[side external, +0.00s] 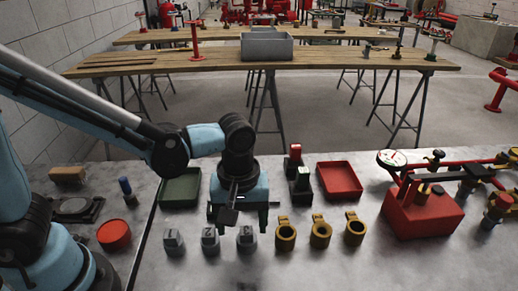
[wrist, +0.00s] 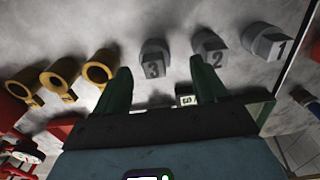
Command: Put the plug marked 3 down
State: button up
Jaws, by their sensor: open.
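Three grey plugs stand in a row on the metal table. The plug marked 3 (side external: 246,239) is the right one in the side view, with the plug marked 2 (side external: 210,240) and the plug marked 1 (side external: 174,242) to its left. My gripper (side external: 238,217) is open just above and behind the plug marked 3. In the wrist view the plug marked 3 (wrist: 153,62) shows in the gap between my two green fingers, near their tips, and neither finger visibly touches it. The plug marked 2 (wrist: 212,55) is just outside the right finger.
Three yellow ring fittings (side external: 285,236) stand right of the plugs. Red pump piping (side external: 424,210) fills the right. A round red part (side external: 114,235) lies left.

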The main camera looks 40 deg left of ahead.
aim_at(241, 231)
notch_tip(241, 231, up, 7)
jog(key=shift+f, duration=0.2)
jog(key=shift+a+r, duration=0.1)
jog(key=shift+a, duration=0.05)
jog(key=a+r+m+t, duration=0.1)
jog(key=a+m+t, duration=0.5)
jog(key=a, duration=0.7)
jog(key=shift+s+r+m+t, duration=0.15)
jog(key=shift+r+m+t, duration=0.2)
jog(key=shift+m, duration=0.85)
jog(key=shift+o, duration=0.4)
jog(key=shift+a+m+t, duration=0.25)
jog(key=shift+a+m, duration=0.05)
jog(key=shift+a, duration=0.15)
jog(key=shift+d, duration=0.1)
